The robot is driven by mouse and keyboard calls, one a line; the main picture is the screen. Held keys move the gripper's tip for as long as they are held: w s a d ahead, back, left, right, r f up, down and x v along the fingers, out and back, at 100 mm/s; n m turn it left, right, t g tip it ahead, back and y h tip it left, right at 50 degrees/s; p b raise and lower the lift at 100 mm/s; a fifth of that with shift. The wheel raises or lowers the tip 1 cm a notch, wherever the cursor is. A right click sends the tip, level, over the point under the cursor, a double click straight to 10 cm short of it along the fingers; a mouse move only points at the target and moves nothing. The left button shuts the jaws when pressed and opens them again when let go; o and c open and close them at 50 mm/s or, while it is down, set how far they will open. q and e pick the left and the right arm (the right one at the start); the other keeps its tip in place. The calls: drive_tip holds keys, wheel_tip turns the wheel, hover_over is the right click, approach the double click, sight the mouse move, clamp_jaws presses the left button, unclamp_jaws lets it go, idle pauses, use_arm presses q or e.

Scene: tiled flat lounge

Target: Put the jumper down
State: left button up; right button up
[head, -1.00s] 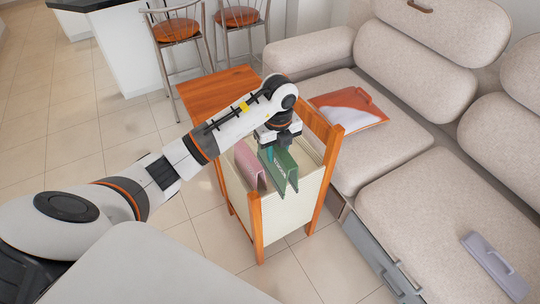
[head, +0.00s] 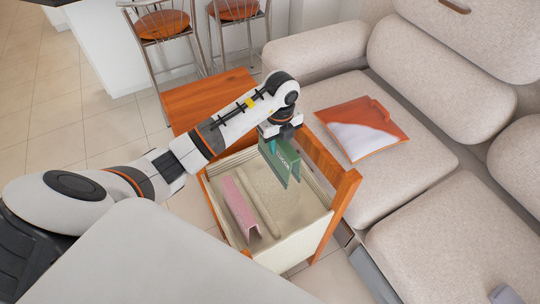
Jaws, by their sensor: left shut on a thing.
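My left gripper (head: 277,138) is shut on the top of a green folded jumper (head: 284,166) with pale lettering on its side. The jumper hangs upright from the jaws, over the back right part of a wood-framed basket (head: 293,246) with a cream lining. Whether its lower edge touches anything in the basket I cannot tell. A pink folded piece (head: 240,207) stands inside the basket on the left, apart from the jumper. My fingertips are partly hidden by the wrist. My right gripper is not in view.
A beige sofa (head: 437,200) stands close on the right, with an orange and white folded piece (head: 362,135) on its seat. A lilac item (head: 503,294) shows at the bottom right. Two bar stools (head: 162,25) stand behind.

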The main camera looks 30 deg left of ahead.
use_arm(q)
wheel_tip(320, 180, down, 9)
drive_tip(key=shift+s+f, duration=0.15)
drive_tip(key=shift+s, duration=0.05)
idle(0.3)
drive_tip(key=shift+d+f, duration=0.1)
drive_tip(key=o, duration=1)
wheel_tip(320, 180, up, 12)
drive_tip(key=shift+r, duration=0.15)
